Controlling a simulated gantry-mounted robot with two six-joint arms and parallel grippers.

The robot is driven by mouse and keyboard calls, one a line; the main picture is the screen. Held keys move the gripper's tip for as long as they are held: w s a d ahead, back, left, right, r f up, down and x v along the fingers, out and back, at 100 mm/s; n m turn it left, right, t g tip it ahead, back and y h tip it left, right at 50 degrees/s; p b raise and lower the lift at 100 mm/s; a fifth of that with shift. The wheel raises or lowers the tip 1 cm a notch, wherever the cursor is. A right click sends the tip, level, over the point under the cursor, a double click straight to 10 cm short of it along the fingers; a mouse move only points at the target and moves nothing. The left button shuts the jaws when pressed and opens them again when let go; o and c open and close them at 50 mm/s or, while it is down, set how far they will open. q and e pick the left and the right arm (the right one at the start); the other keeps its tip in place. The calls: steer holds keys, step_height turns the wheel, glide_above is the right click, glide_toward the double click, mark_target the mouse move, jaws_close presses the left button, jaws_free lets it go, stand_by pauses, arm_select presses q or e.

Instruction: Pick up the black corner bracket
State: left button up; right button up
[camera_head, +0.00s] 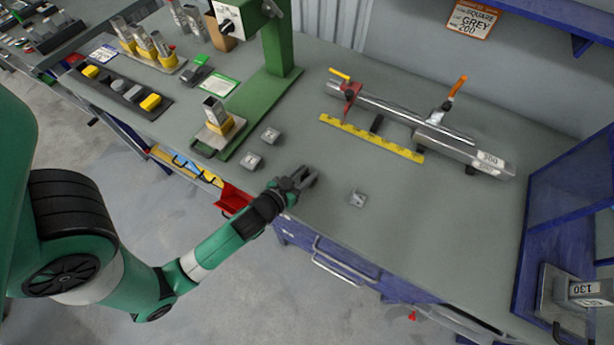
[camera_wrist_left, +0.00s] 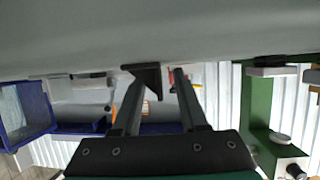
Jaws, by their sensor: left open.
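The black corner bracket (camera_head: 377,123) appears as a small dark piece on the grey table, beside the yellow ruler strip. In the left wrist view, a dark piece (camera_wrist_left: 147,75), likely the same bracket, stands on the tabletop beyond my fingertips, nearer the left finger. That view is upside down, with the table at the top. My left gripper (camera_head: 306,178) is open and empty, low near the table's front edge, apart from the bracket and to its lower left. Its two fingers also show in the left wrist view (camera_wrist_left: 159,80). My right gripper is not in view.
A small grey metal piece (camera_head: 358,199) lies right of my gripper; two grey blocks (camera_head: 270,135) (camera_head: 251,161) lie to its upper left. The yellow ruler (camera_head: 371,138) and a long metal bar assembly (camera_head: 400,110) lie behind. A green machine stand (camera_head: 278,60) rises at the back left.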

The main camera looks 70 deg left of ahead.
arm_select(q)
jaws_close()
steer(key=shift+r, duration=0.1)
stand_by(0.3)
steer(key=shift+r, duration=0.25)
steer(key=r+p, duration=0.1)
steer(key=r, duration=0.1)
steer(key=s+r+p, duration=0.1)
steer(key=r, duration=0.1)
steer(key=shift+p, duration=0.35)
steer(key=s+r+p, duration=0.2)
steer(key=s+r, duration=0.6)
steer(key=s, duration=0.5)
steer(key=shift+d+r+p, duration=0.15)
steer(key=shift+d+p, duration=0.15)
steer(key=shift+d, duration=0.15)
